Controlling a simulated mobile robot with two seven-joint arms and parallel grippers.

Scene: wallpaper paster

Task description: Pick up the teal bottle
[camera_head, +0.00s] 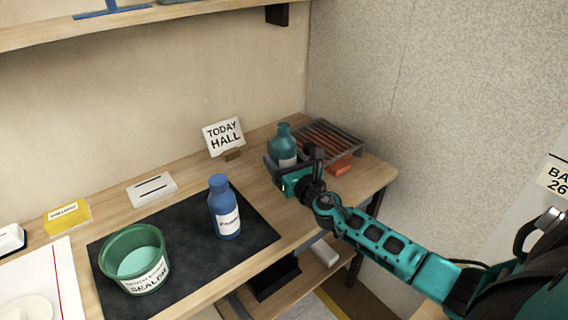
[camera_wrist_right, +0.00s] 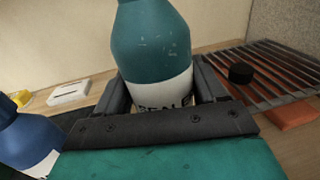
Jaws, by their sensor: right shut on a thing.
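The teal bottle (camera_head: 284,139) stands upright near the back right of the table, beside a dark slatted rack. It has a white label, partly hidden by my gripper. My right gripper (camera_head: 290,172) reaches it from the front right. In the right wrist view the teal bottle (camera_wrist_right: 152,45) is between the two dark fingers of my right gripper (camera_wrist_right: 160,92), which are shut on it around the label. I cannot tell whether its base is touching the table. My left gripper is not in view.
A blue bottle (camera_head: 224,208) and a green tub (camera_head: 134,260) stand on a black mat (camera_head: 190,262). A slatted rack (camera_head: 328,140) and an orange block (camera_head: 341,165) are right of the teal bottle. A sign (camera_head: 223,134) stands behind. A wall closes the right side.

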